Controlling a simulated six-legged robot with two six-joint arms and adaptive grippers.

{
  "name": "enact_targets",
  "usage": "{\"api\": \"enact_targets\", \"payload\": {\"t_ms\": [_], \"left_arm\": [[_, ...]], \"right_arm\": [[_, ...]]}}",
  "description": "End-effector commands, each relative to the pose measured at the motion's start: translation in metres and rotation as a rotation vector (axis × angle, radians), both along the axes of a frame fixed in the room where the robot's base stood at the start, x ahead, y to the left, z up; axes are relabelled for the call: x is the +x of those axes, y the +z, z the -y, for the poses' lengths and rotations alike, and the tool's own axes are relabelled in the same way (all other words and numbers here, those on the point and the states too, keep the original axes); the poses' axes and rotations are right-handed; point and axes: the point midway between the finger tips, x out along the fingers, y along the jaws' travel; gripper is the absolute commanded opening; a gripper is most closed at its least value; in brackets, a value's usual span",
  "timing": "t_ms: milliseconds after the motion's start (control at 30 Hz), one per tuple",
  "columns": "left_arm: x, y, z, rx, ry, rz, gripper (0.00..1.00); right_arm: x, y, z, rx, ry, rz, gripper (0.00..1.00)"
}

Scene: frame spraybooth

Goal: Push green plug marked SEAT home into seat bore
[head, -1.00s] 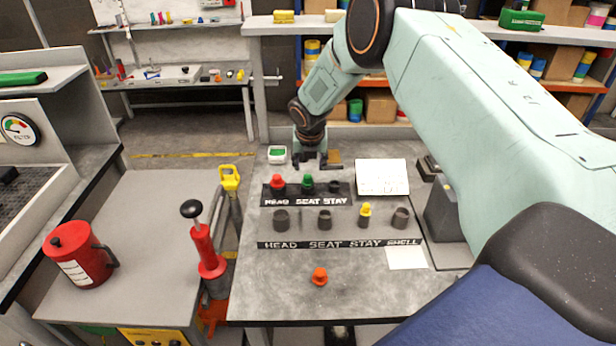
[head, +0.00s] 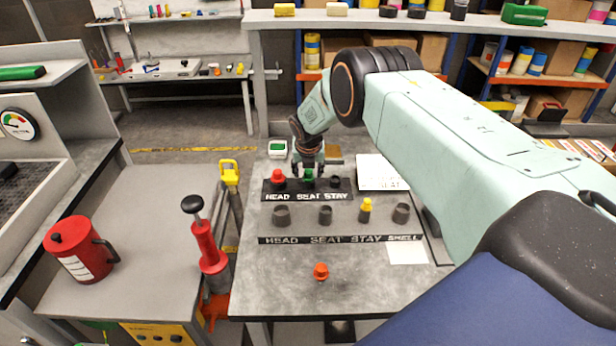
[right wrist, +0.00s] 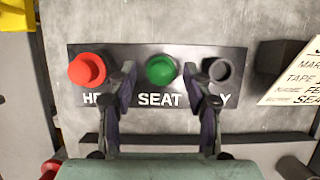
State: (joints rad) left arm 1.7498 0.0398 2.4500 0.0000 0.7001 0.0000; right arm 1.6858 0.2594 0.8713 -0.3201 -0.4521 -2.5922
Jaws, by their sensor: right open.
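The green plug (head: 308,175) stands in the SEAT place of the rear rack (head: 336,196), between a red plug (head: 278,176) and an empty-looking dark STAY place. It also shows in the right wrist view (right wrist: 160,69). My right gripper (head: 308,168) is open, its fingers on either side of the green plug's place and above the rack; in the right wrist view its fingertips (right wrist: 164,85) show no contact with the plug. The seat bore (head: 325,215) is a dark open cup above the SEAT label on the front row. My left gripper is not in view.
The front row also has a HEAD cup (head: 282,215), a yellow plug (head: 366,204) at STAY and a SHELL cup (head: 401,214). An orange plug (head: 321,271) stands on the bare front bench. A white card (head: 381,172) lies right of the rack.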

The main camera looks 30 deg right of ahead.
Motion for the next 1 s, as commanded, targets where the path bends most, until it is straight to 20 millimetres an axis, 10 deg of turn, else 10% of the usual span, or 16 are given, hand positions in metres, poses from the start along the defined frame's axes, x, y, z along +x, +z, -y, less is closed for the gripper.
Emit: {"api": "enact_targets", "payload": {"t_ms": [300, 767, 1000], "left_arm": [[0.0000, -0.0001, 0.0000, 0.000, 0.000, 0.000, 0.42], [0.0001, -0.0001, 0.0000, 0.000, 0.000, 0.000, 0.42], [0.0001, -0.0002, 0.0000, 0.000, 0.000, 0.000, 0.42]], "right_arm": [[0.0017, -0.0019, 0.0013, 0.000, -0.001, 0.001, 0.50], [0.0015, -0.0018, 0.0010, 0.000, -0.001, 0.000, 0.11], [0.0017, -0.0009, 0.0012, 0.000, -0.001, 0.001, 0.09]]}}
